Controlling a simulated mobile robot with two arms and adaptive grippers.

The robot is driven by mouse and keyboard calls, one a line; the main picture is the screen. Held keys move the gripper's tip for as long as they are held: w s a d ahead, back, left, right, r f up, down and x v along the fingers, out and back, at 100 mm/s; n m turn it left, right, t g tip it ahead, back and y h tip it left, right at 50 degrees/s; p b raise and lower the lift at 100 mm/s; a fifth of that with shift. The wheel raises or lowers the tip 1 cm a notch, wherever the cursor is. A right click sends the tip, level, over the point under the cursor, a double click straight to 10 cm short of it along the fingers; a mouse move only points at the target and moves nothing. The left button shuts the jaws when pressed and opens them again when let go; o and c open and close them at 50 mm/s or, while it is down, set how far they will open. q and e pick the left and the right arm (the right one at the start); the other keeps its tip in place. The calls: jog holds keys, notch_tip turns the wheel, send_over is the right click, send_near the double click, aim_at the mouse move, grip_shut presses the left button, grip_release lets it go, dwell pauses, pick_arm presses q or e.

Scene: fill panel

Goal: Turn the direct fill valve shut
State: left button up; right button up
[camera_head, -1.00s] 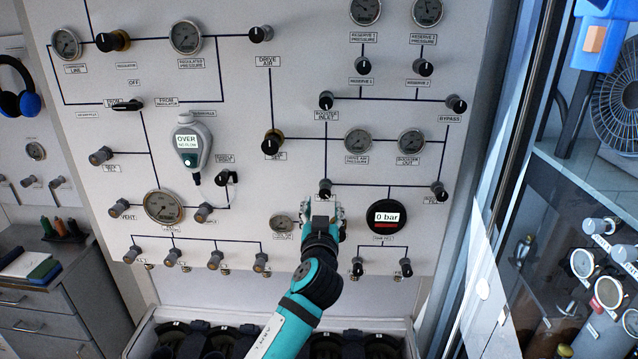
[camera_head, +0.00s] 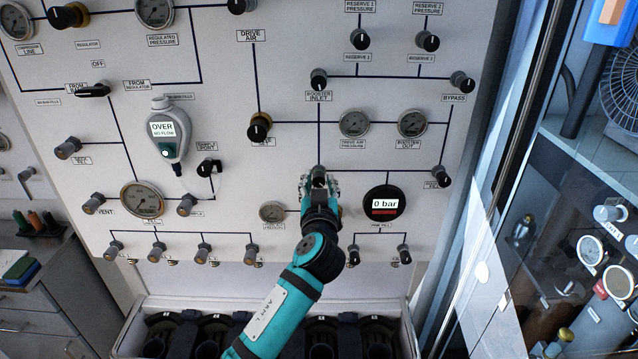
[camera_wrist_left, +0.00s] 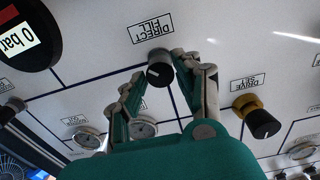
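The direct fill valve is a dark knob with a white pointer mark (camera_wrist_left: 160,68), beside its "DIRECT FILL" label, which appears upside down in the left wrist view. In the head view this knob (camera_head: 318,173) is low on the panel, left of the round 0 bar display (camera_head: 384,204). My left gripper (camera_head: 320,184) is at the knob. In the left wrist view its fingers (camera_wrist_left: 160,76) are apart, one on each side of the knob, with a small gap visible on the left. Contact on the right is unclear. My right gripper is out of view.
A drive air knob with a yellow base (camera_wrist_left: 257,116) and a small gauge (camera_head: 272,212) are nearby on the panel. Two small dark valves (camera_head: 354,254) sit below the display. A trough of dark cylinders (camera_head: 210,335) lies below. A glass door is at right.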

pick_arm(q)
jog(key=shift+w+a, duration=0.1)
grip_shut()
